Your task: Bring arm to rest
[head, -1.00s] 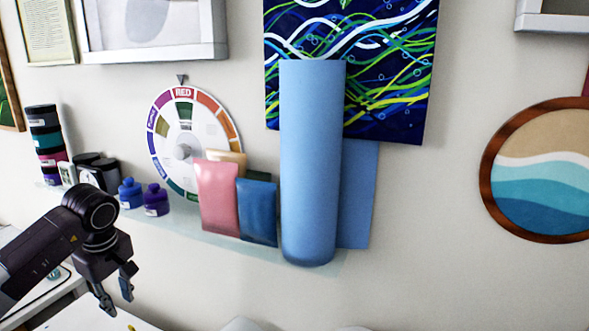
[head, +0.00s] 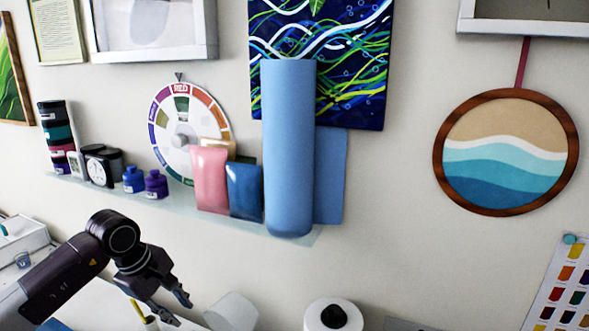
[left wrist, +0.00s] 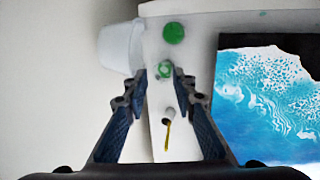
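My left arm comes in from the lower left of the head view. Its gripper (head: 181,308) points down and to the right in front of the wall, over the white work surface. In the left wrist view the same gripper (left wrist: 160,74) has its two fingers apart, with nothing held between them. A white surface with green round items shows beyond the fingertips. My right arm and gripper are not in view.
A blue-white painting (left wrist: 265,100) lies right in the wrist view. A glass shelf (head: 205,212) holds bottles, pouches and a blue roll (head: 288,150).

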